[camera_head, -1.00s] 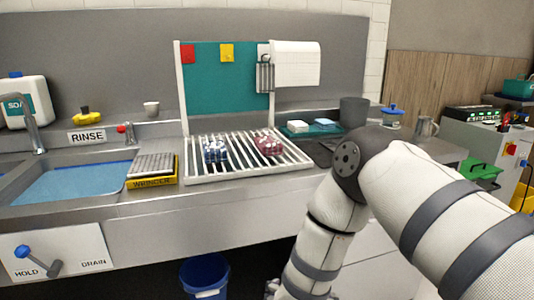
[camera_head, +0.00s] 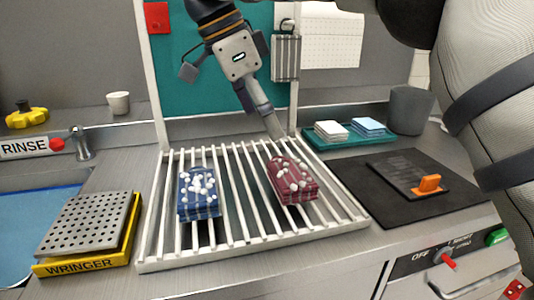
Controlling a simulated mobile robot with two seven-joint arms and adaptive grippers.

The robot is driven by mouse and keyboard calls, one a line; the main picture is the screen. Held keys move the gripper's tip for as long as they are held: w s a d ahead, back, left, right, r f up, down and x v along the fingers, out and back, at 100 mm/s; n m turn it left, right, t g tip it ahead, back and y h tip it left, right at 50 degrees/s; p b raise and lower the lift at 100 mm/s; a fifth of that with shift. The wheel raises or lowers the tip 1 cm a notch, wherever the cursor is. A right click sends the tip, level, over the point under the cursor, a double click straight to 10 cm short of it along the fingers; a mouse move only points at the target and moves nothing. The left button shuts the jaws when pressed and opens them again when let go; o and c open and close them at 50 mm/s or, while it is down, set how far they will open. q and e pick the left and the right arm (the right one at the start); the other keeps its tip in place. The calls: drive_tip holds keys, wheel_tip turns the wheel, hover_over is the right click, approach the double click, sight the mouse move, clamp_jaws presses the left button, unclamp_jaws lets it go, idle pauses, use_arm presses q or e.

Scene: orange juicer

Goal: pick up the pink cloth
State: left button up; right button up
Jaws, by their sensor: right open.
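The pink cloth (camera_head: 292,178), a dark pink folded bundle with white spots like suds, lies on the right half of the white slatted rack (camera_head: 252,243). A similar blue cloth (camera_head: 198,195) lies on the rack to its left. My right gripper (camera_head: 268,118) hangs down from the top of the head view, behind and above the pink cloth, apart from it. It is open and empty, with its fingers seen nearly in line. My left gripper is not in view.
A teal tray (camera_head: 318,143) with white and blue folded cloths and a grey cup (camera_head: 410,110) stand at the back right. A black mat (camera_head: 440,205) lies right of the rack. The yellow wringer (camera_head: 85,250) and the sink (camera_head: 30,210) are on the left.

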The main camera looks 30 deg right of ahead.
approach(290, 173)
drive_tip(key=x, duration=0.2)
drive_tip(key=shift+s+d+f+p, duration=0.2)
drive_tip(key=shift+s+f+p, duration=0.1)
drive_tip(key=x, duration=0.6)
drive_tip(key=shift+w+d+f, duration=0.1)
drive_tip(key=shift+w+f, duration=0.15)
drive_tip(key=shift+f, duration=0.05)
drive_tip(key=c, duration=0.9)
